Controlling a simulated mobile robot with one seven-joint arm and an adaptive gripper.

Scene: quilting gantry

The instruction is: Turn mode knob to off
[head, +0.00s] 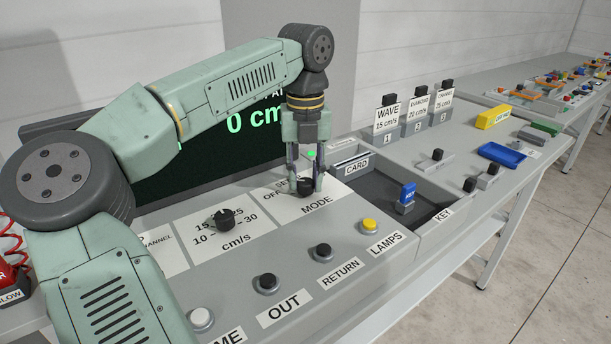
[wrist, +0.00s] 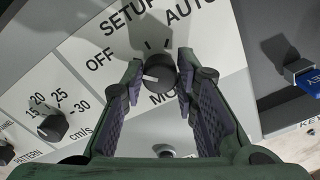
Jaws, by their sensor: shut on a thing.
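The black mode knob (head: 306,188) sits on a white label panel on the sloping grey console, above the word MODE. It also shows in the wrist view (wrist: 160,72), with SETUP, OFF and AUTO printed around it. A white mark on the knob points left, roughly toward the OFF side. My gripper (head: 305,178) reaches down over the knob from above. In the wrist view its two fingers (wrist: 160,68) stand on either side of the knob and are shut on it. The fingers hide part of the label.
A speed knob (head: 224,219) is left of the mode panel. Push buttons, including a yellow LAMPS button (head: 369,225), line the front. A card slot, a recessed tray with a blue key (head: 407,197) and three labelled blocks are to the right. A dark display stands behind.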

